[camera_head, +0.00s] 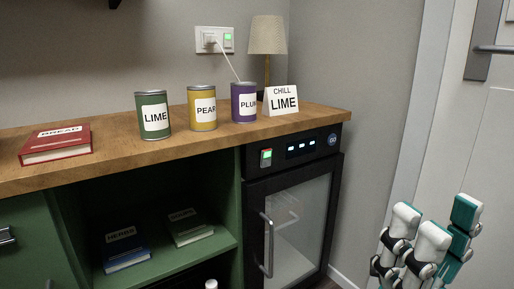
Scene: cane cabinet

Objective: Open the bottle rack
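No part in view can be surely told as the bottle rack. A black cooler with a frosted glass door (300,225) stands under the right end of the wooden counter. Its door looks shut, and a vertical bar handle (266,245) runs along its left side. Below the green shelf, a small white top (211,284) shows at the bottom edge; the rest is cut off. My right gripper (437,218) is at the lower right, fingers up and apart, empty, right of the cooler and not touching it. My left gripper is out of view.
The counter (110,140) holds a red book (57,146), green, yellow and purple cans, a LIME card (281,101) and a lamp (268,40). Two books lie on the green shelf (200,250). A wall and door stand at the right.

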